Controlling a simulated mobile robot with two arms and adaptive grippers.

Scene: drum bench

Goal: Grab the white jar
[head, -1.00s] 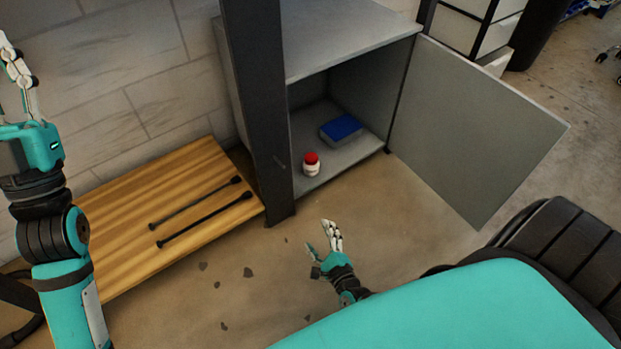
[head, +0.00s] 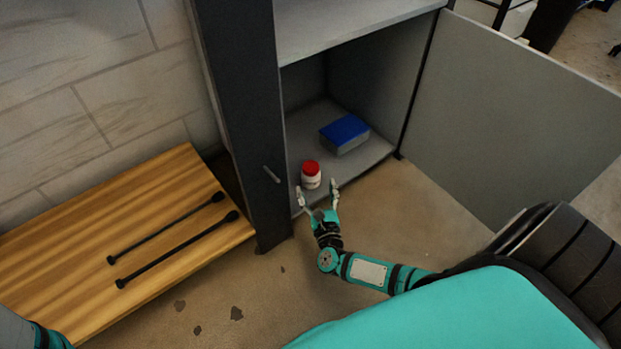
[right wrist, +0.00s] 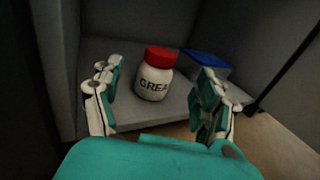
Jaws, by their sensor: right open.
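The white jar (head: 311,182) with a red lid stands upright near the front edge of the cabinet's lower shelf. In the right wrist view the jar (right wrist: 154,82) shows dark lettering, partly readable as "GREA". My right gripper (head: 318,193) is open at the cabinet's front edge, its fingers spread to either side in front of the jar. In the right wrist view its fingertips (right wrist: 157,75) flank the jar with gaps on both sides. It holds nothing. Of my left arm only a piece shows at the bottom left corner; its gripper is out of view.
A blue-topped box (head: 345,134) sits behind and right of the jar on the cabinet shelf (head: 304,136). The grey cabinet door (head: 520,125) stands open to the right. A dark post (head: 241,120) borders the left. A wooden bench (head: 75,235) holds two black rods (head: 178,249).

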